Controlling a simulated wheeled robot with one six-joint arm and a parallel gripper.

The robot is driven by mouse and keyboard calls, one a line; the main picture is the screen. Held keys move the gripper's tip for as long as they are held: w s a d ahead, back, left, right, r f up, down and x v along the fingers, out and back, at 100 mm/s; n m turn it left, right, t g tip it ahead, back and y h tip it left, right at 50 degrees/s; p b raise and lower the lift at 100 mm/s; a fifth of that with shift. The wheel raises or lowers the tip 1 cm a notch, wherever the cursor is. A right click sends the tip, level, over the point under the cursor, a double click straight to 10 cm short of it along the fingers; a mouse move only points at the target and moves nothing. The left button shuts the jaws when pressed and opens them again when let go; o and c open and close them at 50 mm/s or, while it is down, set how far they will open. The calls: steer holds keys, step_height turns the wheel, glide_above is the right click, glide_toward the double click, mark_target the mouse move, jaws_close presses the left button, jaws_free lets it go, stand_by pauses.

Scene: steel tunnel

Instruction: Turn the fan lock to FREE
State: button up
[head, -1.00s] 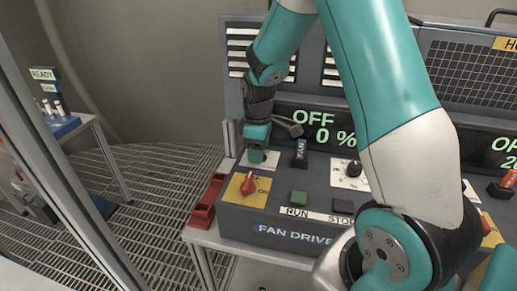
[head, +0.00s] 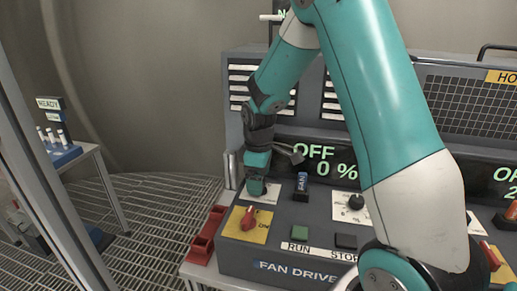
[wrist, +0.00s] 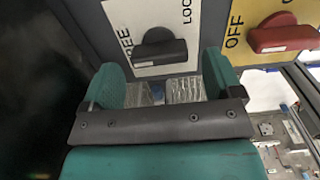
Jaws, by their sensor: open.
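The fan lock is a black knob (wrist: 160,48) on a white plate (wrist: 150,15) marked FREE at the left and LOCK, partly cut off, at the right in the wrist view. Its bar lies roughly across that picture; which word it points to I cannot tell. My gripper (wrist: 163,76) is open and empty, its green fingers on either side of the knob's line, with the knob just past or between the tips. In the head view my gripper (head: 255,187) is down at the panel's left end and hides the knob; part of the plate (head: 272,196) shows.
A red knob (head: 248,218) on a yellow plate sits close in front of the gripper. A blue FAN-labelled piece (head: 301,185), a dial (head: 355,202) and a green button (head: 299,232) stand to the right. A red tray (head: 206,237) is at the panel's left edge.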

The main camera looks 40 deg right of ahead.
step_height(320, 180, up, 16)
steer(key=b, duration=0.2)
steer(key=shift+s+f, duration=0.1)
stand_by(0.5)
